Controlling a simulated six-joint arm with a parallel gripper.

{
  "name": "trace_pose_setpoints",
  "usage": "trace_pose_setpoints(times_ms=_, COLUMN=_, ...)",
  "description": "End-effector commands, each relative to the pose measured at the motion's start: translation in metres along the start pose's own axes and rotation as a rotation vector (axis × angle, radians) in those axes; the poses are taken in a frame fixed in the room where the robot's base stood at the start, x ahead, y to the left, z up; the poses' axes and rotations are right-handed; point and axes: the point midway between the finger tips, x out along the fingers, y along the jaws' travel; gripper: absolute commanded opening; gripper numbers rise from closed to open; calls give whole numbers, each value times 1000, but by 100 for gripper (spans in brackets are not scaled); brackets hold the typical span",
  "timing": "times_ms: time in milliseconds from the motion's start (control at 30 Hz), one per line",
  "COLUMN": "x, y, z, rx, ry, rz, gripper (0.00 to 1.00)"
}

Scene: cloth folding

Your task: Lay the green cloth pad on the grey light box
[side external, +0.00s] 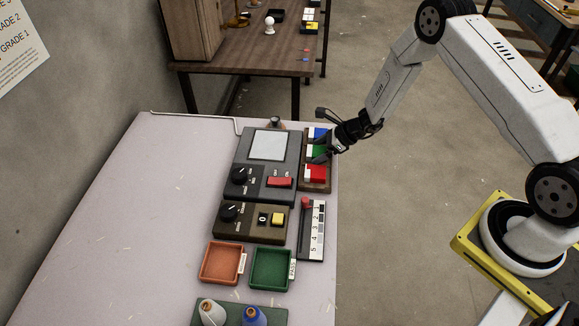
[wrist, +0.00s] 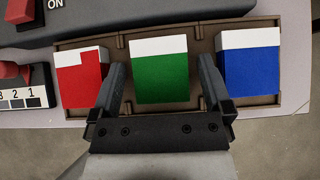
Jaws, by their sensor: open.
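The green cloth pad (wrist: 160,76), with a white strip along one edge, sits in the middle slot of a brown wooden rack (wrist: 122,42). In the side external view the green pad (side external: 317,152) is partly covered by my gripper (side external: 324,148). My gripper also shows in the wrist view (wrist: 163,88), open, with one finger on each side of the green pad. I cannot tell whether the fingers touch it. The grey light box (side external: 245,182) stands left of the rack, with a pale bare panel (side external: 268,145), a black knob and a red switch.
A red pad (wrist: 80,75) and a blue pad (wrist: 252,66) sit in the rack beside the green one. A brown control box (side external: 250,222), a slider unit (side external: 311,230), an orange tray (side external: 222,263), a green tray (side external: 271,268) and spools stand nearer. The table's left side is clear.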

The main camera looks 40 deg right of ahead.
Motion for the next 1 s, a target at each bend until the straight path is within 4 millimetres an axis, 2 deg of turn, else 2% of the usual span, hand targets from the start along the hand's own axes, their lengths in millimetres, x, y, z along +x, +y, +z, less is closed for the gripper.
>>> trace_pose_setpoints(times_ms=433, x=0, y=0, z=0, rx=0, ry=0, rz=0, gripper=100)
trace_pose_setpoints(times_ms=467, x=0, y=0, z=0, rx=0, ry=0, rz=0, gripper=97)
trace_pose_setpoints(times_ms=700, x=0, y=0, z=0, rx=0, ry=0, rz=0, gripper=21)
trace_pose_setpoints(times_ms=733, x=0, y=0, z=0, rx=0, ry=0, rz=0, gripper=17)
trace_pose_setpoints(times_ms=767, x=0, y=0, z=0, rx=0, ry=0, rz=0, gripper=8)
trace_pose_setpoints(times_ms=1000, x=0, y=0, z=1, rx=-1, ry=-1, rz=0, gripper=7)
